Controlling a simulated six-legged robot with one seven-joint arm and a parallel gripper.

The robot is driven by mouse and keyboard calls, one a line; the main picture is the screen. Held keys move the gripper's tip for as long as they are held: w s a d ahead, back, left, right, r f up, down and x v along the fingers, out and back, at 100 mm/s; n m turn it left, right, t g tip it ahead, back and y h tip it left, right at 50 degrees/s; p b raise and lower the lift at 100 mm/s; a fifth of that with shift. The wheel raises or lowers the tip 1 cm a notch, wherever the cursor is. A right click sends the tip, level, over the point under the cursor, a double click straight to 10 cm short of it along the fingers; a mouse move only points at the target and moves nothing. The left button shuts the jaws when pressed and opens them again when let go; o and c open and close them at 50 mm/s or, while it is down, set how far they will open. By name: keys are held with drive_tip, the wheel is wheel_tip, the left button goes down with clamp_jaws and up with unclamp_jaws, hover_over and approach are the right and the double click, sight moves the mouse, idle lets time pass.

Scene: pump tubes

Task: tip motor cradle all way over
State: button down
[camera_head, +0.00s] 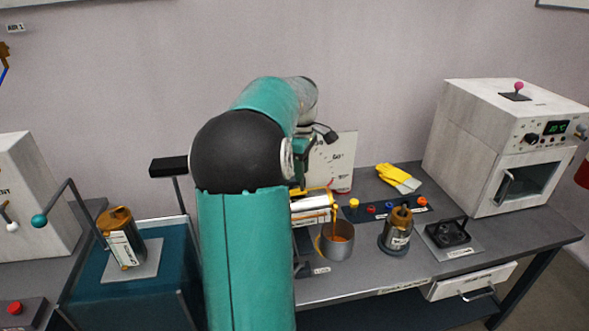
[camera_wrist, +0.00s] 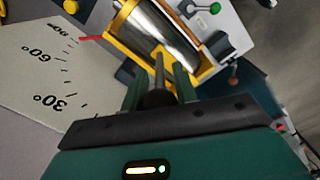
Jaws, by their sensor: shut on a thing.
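The motor cradle is a yellow frame (camera_wrist: 203,74) around a shiny metal cylinder (camera_wrist: 166,34) in the wrist view. It also shows as a yellow-and-white body (camera_head: 312,207) right of my arm in the head view, partly hidden. My gripper (camera_wrist: 159,88) is shut on the cradle's dark handle bar (camera_wrist: 159,68). A dial plate (camera_wrist: 35,75) marked 30°, 60° and 90° stands beside it, with a red pointer (camera_wrist: 91,38) close to the 90° mark. Orange liquid (camera_head: 335,214) runs from the cradle's right end into a grey pot (camera_head: 337,250) that holds orange liquid.
A brown-topped canister (camera_head: 396,236), a black fixture (camera_head: 450,234), coloured buttons (camera_head: 390,206) and yellow gloves (camera_head: 397,178) lie right of the cradle. A white oven (camera_head: 490,170) stands at right. A lever stand with a labelled can (camera_head: 122,240) is at left. A drawer (camera_head: 468,283) is partly open.

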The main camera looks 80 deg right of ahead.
drive_tip(key=shift+s+d+t, duration=0.3)
drive_tip(key=shift+s+t, duration=0.1)
drive_tip(key=shift+s, duration=0.2)
drive_tip(key=shift+s+d+f, duration=0.1)
drive_tip(key=shift+s+d, duration=0.25)
drive_tip(key=shift+s, duration=0.45)
drive_tip(key=c, duration=1.1)
unclamp_jaws()
drive_tip(key=shift+f, duration=0.1)
drive_tip(key=shift+c, duration=0.2)
drive_tip(key=r, duration=1.4)
drive_tip(key=shift+s+d, duration=0.15)
drive_tip(key=shift+s, duration=0.1)
drive_tip(key=shift+w, duration=0.1)
